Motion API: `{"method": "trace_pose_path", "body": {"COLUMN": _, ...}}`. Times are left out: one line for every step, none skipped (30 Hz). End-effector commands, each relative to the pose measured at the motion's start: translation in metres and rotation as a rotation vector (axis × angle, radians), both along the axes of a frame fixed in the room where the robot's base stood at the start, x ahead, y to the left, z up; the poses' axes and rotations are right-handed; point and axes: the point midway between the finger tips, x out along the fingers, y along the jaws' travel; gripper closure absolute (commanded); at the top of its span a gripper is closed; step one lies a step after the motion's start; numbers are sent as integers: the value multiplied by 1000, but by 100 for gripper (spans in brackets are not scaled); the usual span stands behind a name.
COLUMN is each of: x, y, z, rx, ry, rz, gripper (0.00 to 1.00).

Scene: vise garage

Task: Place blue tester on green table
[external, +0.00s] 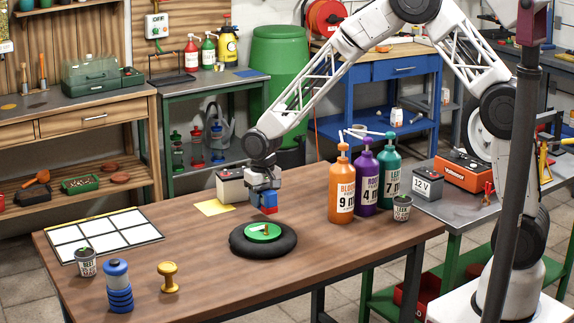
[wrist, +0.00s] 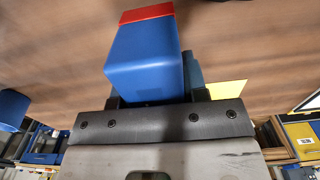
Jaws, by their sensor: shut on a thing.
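The blue tester (external: 269,200) is a small blue box with a red end. My gripper (external: 263,190) is shut on it and holds it above the wooden workbench. In the wrist view the blue tester (wrist: 147,57) juts out from my gripper (wrist: 155,98), its red end farthest away; the fingertips are mostly hidden behind it. Below it in the external view, a round green disc (external: 262,230) with a small red and white mark sits in a black ring (external: 284,245). A metal-topped table with a green frame (external: 454,242) stands at the right.
Orange (external: 341,190), purple and green pump bottles stand right of the ring. A blue stacked cylinder (external: 118,286), a yellow knob (external: 168,277) and a white grid board (external: 104,234) are at the left. A 12V battery and an orange box (external: 466,171) occupy the metal table.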

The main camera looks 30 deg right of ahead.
Motion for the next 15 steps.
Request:
{"method": "trace_pose_path", "body": {"x": 0, "y": 0, "z": 0, "rx": 0, "ry": 0, "rz": 0, "gripper": 88}}
{"method": "trace_pose_path", "body": {"x": 0, "y": 0, "z": 0, "rx": 0, "ry": 0, "rz": 0, "gripper": 88}}
{"method": "trace_pose_path", "body": {"x": 0, "y": 0, "z": 0, "rx": 0, "ry": 0, "rz": 0, "gripper": 88}}
{"method": "trace_pose_path", "body": {"x": 0, "y": 0, "z": 0, "rx": 0, "ry": 0, "rz": 0, "gripper": 88}}
{"method": "trace_pose_path", "body": {"x": 0, "y": 0, "z": -1, "rx": 0, "ry": 0, "rz": 0, "gripper": 88}}
{"method": "trace_pose_path", "body": {"x": 0, "y": 0, "z": -3, "rx": 0, "ry": 0, "rz": 0, "gripper": 88}}
{"method": "trace_pose_path", "body": {"x": 0, "y": 0, "z": -6, "rx": 0, "ry": 0, "rz": 0, "gripper": 88}}
{"method": "trace_pose_path", "body": {"x": 0, "y": 0, "z": -8, "rx": 0, "ry": 1, "rz": 0, "gripper": 88}}
{"method": "trace_pose_path", "body": {"x": 0, "y": 0, "z": -12, "rx": -1, "ry": 1, "rz": 0, "gripper": 88}}
{"method": "trace_pose_path", "body": {"x": 0, "y": 0, "z": -15, "rx": -1, "ry": 1, "rz": 0, "gripper": 88}}
{"method": "trace_pose_path", "body": {"x": -1, "y": 0, "z": -18, "rx": -1, "ry": 2, "rz": 0, "gripper": 88}}
{"method": "trace_pose_path", "body": {"x": -1, "y": 0, "z": -22, "rx": -1, "ry": 1, "rz": 0, "gripper": 88}}
{"method": "trace_pose_path", "body": {"x": 0, "y": 0, "z": -25, "rx": -1, "ry": 1, "rz": 0, "gripper": 88}}
{"method": "trace_pose_path", "body": {"x": 0, "y": 0, "z": -28, "rx": 0, "ry": 1, "rz": 0, "gripper": 88}}
{"method": "trace_pose_path", "body": {"x": 0, "y": 0, "z": -31, "rx": 0, "ry": 0, "rz": 0, "gripper": 88}}
